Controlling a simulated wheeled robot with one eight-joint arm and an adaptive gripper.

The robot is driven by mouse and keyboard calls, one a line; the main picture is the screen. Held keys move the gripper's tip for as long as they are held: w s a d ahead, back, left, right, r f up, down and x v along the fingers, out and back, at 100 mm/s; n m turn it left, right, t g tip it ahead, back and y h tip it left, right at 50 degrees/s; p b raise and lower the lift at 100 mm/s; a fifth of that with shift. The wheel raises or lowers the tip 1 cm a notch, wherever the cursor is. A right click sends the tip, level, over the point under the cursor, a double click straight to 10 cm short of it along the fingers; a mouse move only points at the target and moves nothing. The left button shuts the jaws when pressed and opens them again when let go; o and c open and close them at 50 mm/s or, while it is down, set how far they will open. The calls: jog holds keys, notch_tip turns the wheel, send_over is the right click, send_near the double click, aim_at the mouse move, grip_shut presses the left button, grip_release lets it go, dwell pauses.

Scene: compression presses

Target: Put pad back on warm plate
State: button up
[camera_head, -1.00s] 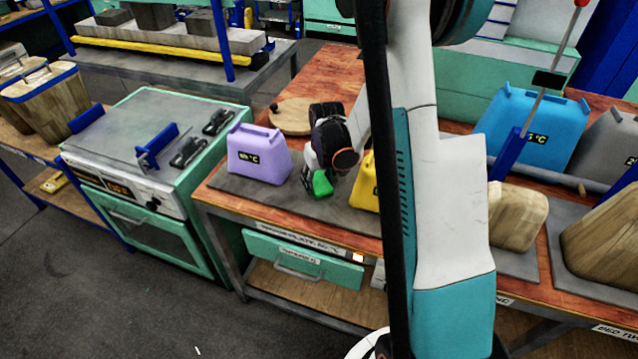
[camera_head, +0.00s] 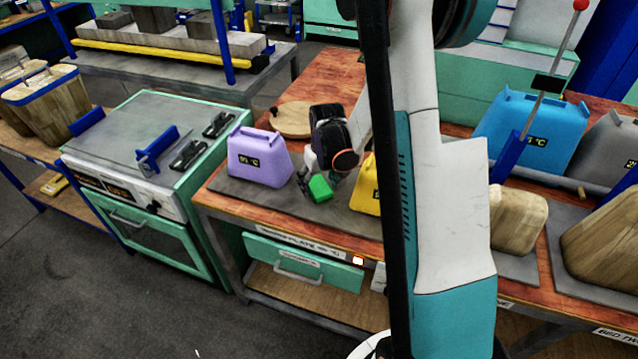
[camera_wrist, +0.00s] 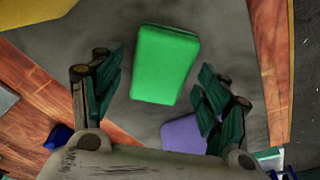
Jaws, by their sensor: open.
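The bright green pad (camera_head: 320,188) is at the dark grey warm plate (camera_head: 228,187), right of the purple canister (camera_head: 260,157). In the wrist view the pad (camera_wrist: 165,64) shows its broad face over the grey plate surface. My gripper (camera_head: 308,182) points down beside the pad. In the wrist view my gripper (camera_wrist: 162,78) is open, its fingers apart on either side of the pad's near end with gaps to both. I cannot tell whether the pad lies flat on the plate.
A yellow canister (camera_head: 365,188) stands close right of my gripper, partly hidden by my arm. A round wooden board (camera_head: 290,118) lies behind. A green oven unit (camera_head: 150,165) stands left. Blue and grey canisters (camera_head: 530,132) and wooden blocks (camera_head: 517,218) are at right.

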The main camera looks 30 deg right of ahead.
aim_at(322, 190)
notch_tip(322, 190, up, 11)
jog(key=s+p, duration=0.1)
jog(key=p, duration=0.2)
jog(key=shift+s+r, duration=0.15)
jog(key=shift+s, duration=0.25)
jog(key=shift+a, duration=0.1)
dwell(0.8)
